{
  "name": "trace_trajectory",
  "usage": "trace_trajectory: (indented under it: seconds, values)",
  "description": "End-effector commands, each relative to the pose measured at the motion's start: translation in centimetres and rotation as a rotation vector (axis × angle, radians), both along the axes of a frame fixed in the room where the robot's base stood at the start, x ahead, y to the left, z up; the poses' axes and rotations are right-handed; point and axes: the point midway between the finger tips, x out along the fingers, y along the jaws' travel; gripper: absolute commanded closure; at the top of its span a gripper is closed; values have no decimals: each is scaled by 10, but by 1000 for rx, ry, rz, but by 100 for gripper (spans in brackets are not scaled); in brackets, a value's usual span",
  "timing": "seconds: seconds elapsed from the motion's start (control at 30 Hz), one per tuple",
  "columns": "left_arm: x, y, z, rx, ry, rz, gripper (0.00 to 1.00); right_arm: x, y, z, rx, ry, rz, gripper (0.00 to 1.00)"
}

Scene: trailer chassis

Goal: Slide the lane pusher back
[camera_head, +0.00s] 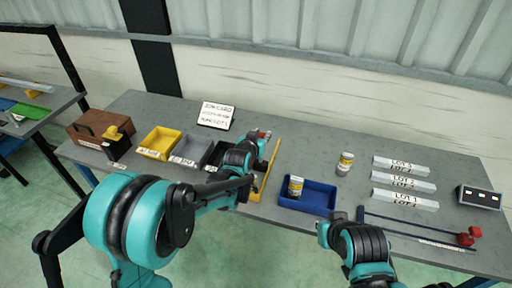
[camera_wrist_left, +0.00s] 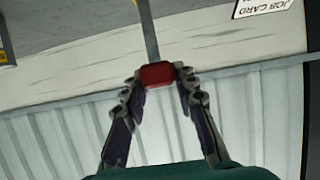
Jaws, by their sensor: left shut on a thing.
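The red block (camera_wrist_left: 157,75) of the lane pusher sits between the fingertips of my left gripper (camera_wrist_left: 160,82) in the left wrist view. A grey bar (camera_wrist_left: 149,32) runs from the block. In the head view, my left gripper (camera_head: 257,138) is at the far end of a lane with a yellow rail (camera_head: 271,160), and a bit of red (camera_head: 264,133) shows at its tips. My left arm hides most of that lane. My right gripper (camera_head: 340,225) is low in the head view, near the table's front edge; its fingers are not clear.
A blue tray (camera_head: 322,208) holds a can (camera_head: 295,187); another can (camera_head: 345,163) stands behind it. Several white labelled strips (camera_head: 402,167) lie to the right. A red-knobbed rail piece (camera_head: 466,239) lies at front right. Yellow (camera_head: 160,142) and grey (camera_head: 192,150) bins stand left.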

Motion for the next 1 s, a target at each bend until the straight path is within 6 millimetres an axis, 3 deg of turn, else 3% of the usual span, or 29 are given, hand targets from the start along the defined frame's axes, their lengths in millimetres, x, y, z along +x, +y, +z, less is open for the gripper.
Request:
trace_trajectory:
  seconds: [0.2,0.5,0.7,1.0]
  values:
    - [65,-21,0,1,-1,0,100,0,0,-2,0,0,0,100]
    - [127,-42,0,0,0,-1,100,0,0,1,0,0,0,100]
    - [145,-47,0,0,0,0,100,0,0,2,0,0,0,100]
    - [149,-49,1,-1,-3,0,100,0,0,2,0,0,0,100]
